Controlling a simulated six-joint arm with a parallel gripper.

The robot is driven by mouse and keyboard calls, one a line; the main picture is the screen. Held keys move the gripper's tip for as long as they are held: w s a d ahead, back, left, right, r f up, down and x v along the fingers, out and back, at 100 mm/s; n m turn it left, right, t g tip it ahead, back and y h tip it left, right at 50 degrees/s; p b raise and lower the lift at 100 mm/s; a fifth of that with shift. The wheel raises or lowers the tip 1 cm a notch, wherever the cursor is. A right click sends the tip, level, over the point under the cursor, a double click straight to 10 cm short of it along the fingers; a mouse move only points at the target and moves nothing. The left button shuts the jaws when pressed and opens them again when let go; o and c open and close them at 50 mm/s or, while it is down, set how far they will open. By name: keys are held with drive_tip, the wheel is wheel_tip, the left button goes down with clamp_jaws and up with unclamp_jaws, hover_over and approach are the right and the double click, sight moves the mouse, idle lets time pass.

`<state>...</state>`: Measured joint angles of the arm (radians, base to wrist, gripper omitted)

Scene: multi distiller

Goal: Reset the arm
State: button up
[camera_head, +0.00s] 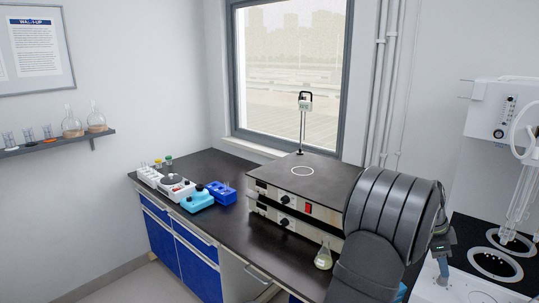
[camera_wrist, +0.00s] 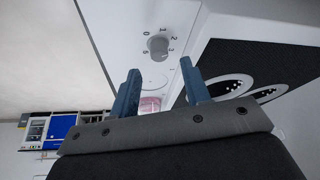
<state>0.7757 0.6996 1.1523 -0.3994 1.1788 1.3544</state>
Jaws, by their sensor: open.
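My gripper shows in the wrist view (camera_wrist: 160,85) with its two blue fingers spread apart and nothing between them. Beyond the fingertips is a white panel with a round grey knob (camera_wrist: 157,46) marked with numbers; the fingers look apart from it. In the head view my gripper (camera_head: 442,268) is at the lower right, beside the white distiller (camera_head: 455,293) with its black top. My dark grey arm hides part of the bench there, and the knob is not visible in that view.
A hot-plate unit (camera_head: 317,183) and a small flask (camera_head: 323,257) stand on the dark bench just left of my arm. Glass parts and rings (camera_head: 495,264) sit on the distiller's top.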

drive_tip(key=shift+x, duration=2.05)
drive_tip(key=shift+r, duration=0.1)
